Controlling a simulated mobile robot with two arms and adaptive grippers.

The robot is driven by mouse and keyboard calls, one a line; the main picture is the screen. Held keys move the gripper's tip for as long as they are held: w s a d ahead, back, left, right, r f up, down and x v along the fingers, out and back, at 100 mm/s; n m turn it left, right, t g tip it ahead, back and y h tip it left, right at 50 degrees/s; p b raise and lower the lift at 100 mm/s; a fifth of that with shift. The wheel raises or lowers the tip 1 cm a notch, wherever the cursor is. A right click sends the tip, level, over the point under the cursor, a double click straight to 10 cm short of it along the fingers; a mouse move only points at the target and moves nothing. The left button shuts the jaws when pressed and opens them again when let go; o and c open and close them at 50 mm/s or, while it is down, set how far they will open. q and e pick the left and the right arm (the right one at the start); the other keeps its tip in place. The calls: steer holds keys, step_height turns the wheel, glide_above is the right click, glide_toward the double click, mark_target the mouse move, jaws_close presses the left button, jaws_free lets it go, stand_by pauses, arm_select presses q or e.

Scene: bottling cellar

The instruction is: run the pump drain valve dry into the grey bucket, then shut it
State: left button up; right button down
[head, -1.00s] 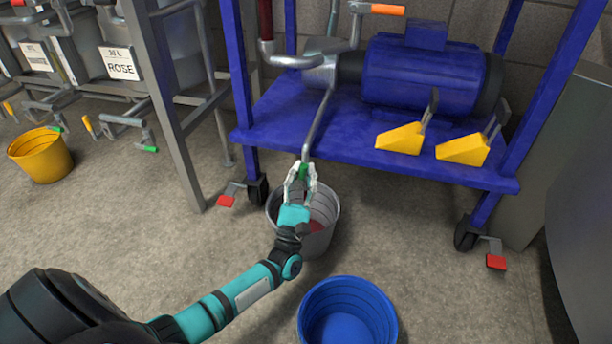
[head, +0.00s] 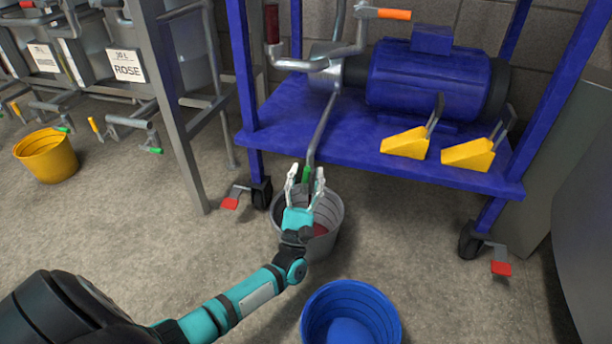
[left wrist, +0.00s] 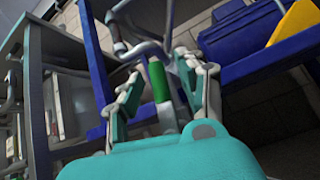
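The pump drain valve hangs at the low end of a grey pipe (head: 321,128) below the pump (head: 424,82). Its green handle (head: 306,173) also shows in the left wrist view (left wrist: 158,80), pointing along the fingers. My left gripper (head: 304,180) is open, with its fingers apart on either side of the handle. The grey bucket (head: 335,210) stands on the floor under the valve, partly behind my gripper, with some red liquid in it. The valve's outlet is hidden, so I cannot tell whether anything flows. My right gripper is out of view.
A blue bucket (head: 350,318) stands on the floor in front, and a yellow bucket (head: 47,158) at the left. The pump's blue cart (head: 350,150) has castors with red pedals and carries two yellow wedges (head: 405,142). Steel tanks with small taps are at the left.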

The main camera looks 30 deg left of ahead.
arm_select(q)
steer(key=v, duration=1.2)
steer(key=shift+f, duration=0.1)
